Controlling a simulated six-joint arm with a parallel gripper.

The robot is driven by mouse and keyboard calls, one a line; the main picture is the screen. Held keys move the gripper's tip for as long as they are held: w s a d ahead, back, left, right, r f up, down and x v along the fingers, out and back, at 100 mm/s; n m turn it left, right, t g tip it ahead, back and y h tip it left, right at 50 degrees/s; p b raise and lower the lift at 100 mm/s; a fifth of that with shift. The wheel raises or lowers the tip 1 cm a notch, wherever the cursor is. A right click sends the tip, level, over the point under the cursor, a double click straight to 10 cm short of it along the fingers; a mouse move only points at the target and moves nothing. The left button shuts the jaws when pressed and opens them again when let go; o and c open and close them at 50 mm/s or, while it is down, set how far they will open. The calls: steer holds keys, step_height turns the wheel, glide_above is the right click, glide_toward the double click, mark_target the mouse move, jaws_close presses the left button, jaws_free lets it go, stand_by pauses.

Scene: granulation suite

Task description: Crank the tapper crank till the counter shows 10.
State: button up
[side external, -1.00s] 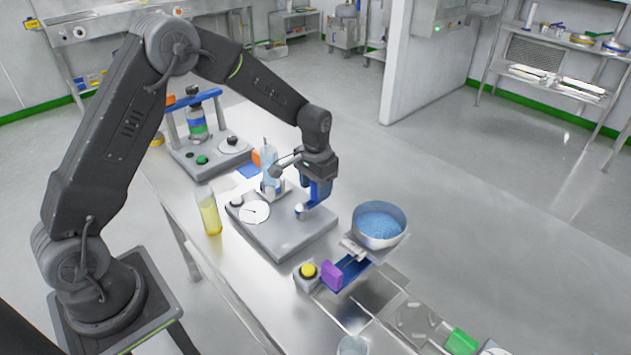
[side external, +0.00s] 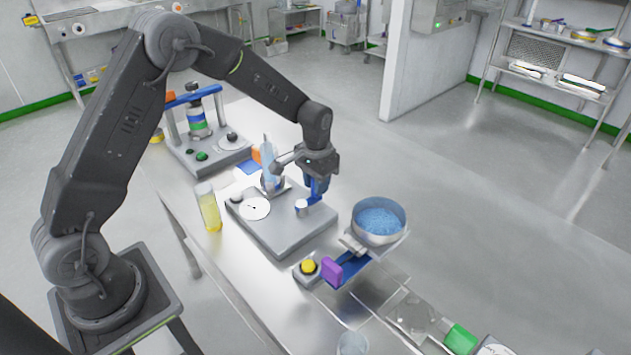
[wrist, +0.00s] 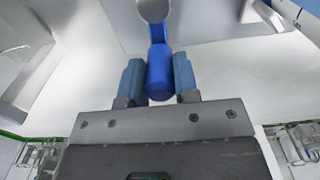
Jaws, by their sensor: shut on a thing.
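The tapper (side external: 283,238) is a grey slab on the steel bench in the side external view. Its round white counter dial (side external: 255,208) has a small dark pointer, too small to read. The tapper crank has a grey hub (side external: 301,208) and a blue arm (side external: 313,199). My gripper (side external: 318,189) is over the crank from above and shut on its blue handle. In the wrist view the handle (wrist: 160,78) sits between the two blue-grey fingers of my gripper (wrist: 159,83), and the crank's blue arm runs up to its pale hub (wrist: 153,10).
A clear bottle (side external: 268,165) stands close behind the gripper, and a yellow-filled cylinder (side external: 209,208) is left of the tapper. A pan of blue granules (side external: 380,220) stands close to the right. A yellow button (side external: 308,266) and a purple block (side external: 332,271) are in front.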

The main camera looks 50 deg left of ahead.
steer(key=shift+s+d, duration=0.2)
steer(key=shift+d, duration=0.3)
steer(key=shift+s+d, duration=0.15)
steer(key=shift+d, duration=0.45)
steer(key=shift+s+d, duration=0.4)
steer(key=shift+s, duration=0.1)
steer(key=shift+s+d, duration=0.35)
steer(key=shift+s, duration=0.2)
steer(key=shift+s+d, duration=0.2)
steer(key=shift+s, duration=0.85)
